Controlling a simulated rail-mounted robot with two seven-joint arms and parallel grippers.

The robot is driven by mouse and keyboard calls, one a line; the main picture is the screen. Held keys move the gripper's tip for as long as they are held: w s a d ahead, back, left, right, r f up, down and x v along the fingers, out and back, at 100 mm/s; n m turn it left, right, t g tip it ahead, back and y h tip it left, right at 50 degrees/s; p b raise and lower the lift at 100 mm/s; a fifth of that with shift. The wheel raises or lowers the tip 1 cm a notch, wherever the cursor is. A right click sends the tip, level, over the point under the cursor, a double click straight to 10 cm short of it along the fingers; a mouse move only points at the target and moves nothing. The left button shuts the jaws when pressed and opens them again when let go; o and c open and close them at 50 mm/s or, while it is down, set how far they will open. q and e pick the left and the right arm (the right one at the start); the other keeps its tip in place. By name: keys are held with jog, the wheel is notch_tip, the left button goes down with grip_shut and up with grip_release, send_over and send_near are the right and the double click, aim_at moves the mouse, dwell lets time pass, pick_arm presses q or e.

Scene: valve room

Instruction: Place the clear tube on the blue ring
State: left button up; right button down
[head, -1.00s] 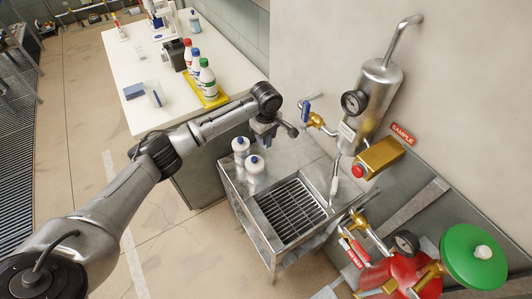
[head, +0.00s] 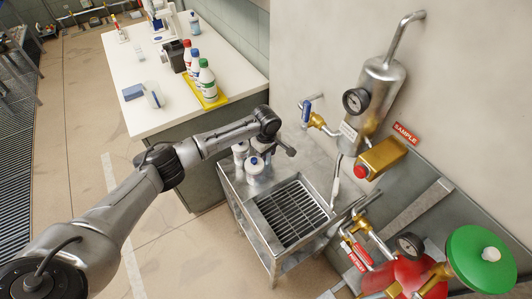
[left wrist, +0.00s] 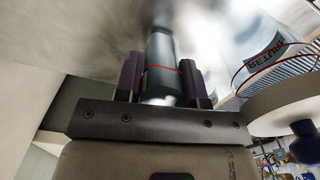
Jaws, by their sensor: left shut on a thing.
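In the head view the tube is hidden or too small to make out. I cannot pick out a blue ring for certain in either view. My right gripper is not in view.
The white bottles (head: 254,168) stand close to my left gripper on the cart (head: 290,255), beside its grated sink (head: 291,212). Pipes and a steel cylinder (head: 378,92) are on the wall to the right. A white bench (head: 130,65) with bottles on a yellow tray (head: 210,102) stands behind.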

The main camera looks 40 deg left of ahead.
pick_arm(q)
jog(key=o, duration=1)
jog(key=shift+f, duration=0.1)
notch_tip(320, 180, up, 11)
jog(key=shift+f+p, duration=0.1)
jog(key=shift+p, duration=0.9)
jog(key=shift+o, duration=0.5)
jog(key=shift+r, duration=0.8)
